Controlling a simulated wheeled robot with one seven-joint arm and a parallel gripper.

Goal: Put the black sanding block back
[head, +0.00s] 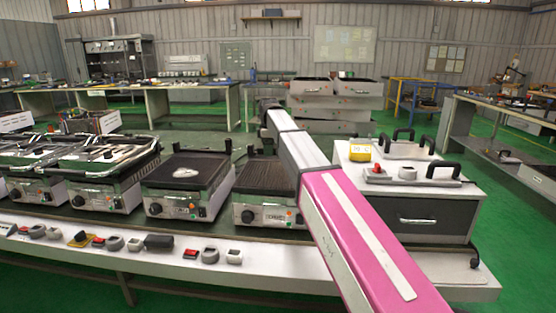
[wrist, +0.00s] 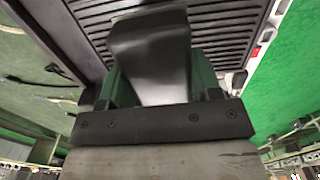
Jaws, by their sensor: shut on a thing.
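My gripper (wrist: 160,86) is shut on a black block (wrist: 150,42) with rounded edges, which I take to be the black sanding block. The block sits between the two greenish fingers in the wrist view. It is over a dark ridged grill plate (wrist: 222,22); I cannot tell whether it touches the plate. In the head view my arm reaches over the bench and the gripper and held block cannot be made out. A ridged grill (head: 262,176) stands partly behind my arm there.
A flat-plate grill (head: 185,172) with a white item on it stands left of the ridged one. Open-lidded grills (head: 105,170) stand farther left. Several small parts, including a dark one (head: 158,242), line the bench's front shelf (head: 120,263). A drawer cabinet (head: 420,215) carries a yellow device (head: 360,150) and handles.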

